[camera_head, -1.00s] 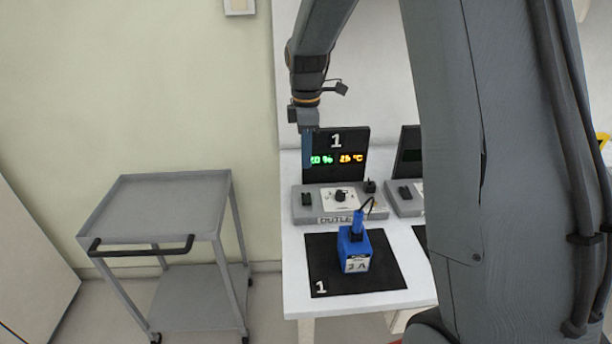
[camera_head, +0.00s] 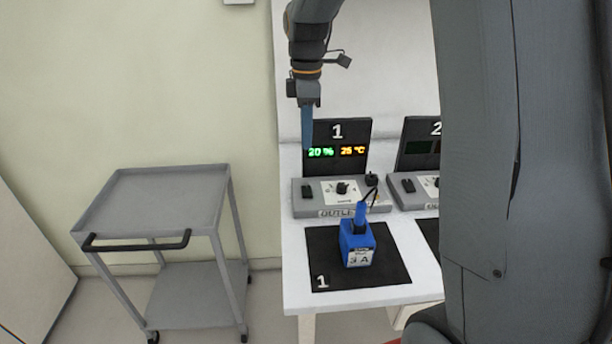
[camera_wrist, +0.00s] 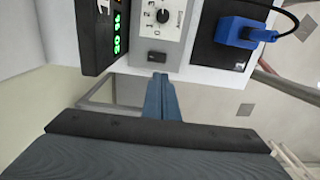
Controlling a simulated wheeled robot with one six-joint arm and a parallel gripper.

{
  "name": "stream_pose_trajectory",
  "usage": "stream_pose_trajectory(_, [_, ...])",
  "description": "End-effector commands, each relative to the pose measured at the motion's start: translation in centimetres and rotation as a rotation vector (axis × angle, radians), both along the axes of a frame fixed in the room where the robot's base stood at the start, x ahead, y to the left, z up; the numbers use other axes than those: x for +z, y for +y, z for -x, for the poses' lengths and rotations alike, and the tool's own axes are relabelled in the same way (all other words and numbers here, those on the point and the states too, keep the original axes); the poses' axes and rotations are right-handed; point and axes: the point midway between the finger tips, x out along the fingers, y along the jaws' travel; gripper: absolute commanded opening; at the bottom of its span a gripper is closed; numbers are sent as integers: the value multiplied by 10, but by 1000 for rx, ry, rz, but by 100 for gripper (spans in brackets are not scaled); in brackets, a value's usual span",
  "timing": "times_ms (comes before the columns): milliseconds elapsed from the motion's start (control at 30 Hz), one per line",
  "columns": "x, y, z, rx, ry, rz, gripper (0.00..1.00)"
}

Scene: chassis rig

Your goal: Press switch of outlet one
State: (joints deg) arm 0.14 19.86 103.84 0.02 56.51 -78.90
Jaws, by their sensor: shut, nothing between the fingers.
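The grey outlet one box (camera_head: 338,211) stands at the back of the white table. Its black rocker switch (camera_head: 307,191) is at the box's left end, beside a round dial (camera_head: 342,187). My gripper (camera_head: 307,146) hangs pointing down, with shut, empty blue fingers, above the switch and apart from it in the head view. In the wrist view, the fingertips (camera_wrist: 160,76) point towards the switch (camera_wrist: 157,57) and appear close below it; contact is not clear. Display 1 (camera_head: 338,133) reads 20 % and 25 °C.
A blue battery-like block (camera_head: 358,250), with a cable plugged into its top, stands on black mat 1 (camera_head: 325,262). A second outlet box (camera_head: 421,194) and display (camera_head: 415,133) are to the right, partly behind my arm. A grey trolley (camera_head: 166,193) stands left of the table.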

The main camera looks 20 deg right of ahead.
Motion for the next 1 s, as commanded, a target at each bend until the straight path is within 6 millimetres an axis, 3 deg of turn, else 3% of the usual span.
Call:
stream_pose_trajectory(467, [0,1,4,0,1,0,0])
stream_pose_trajectory(1000, [5,-2,-11,0,1,0,0])
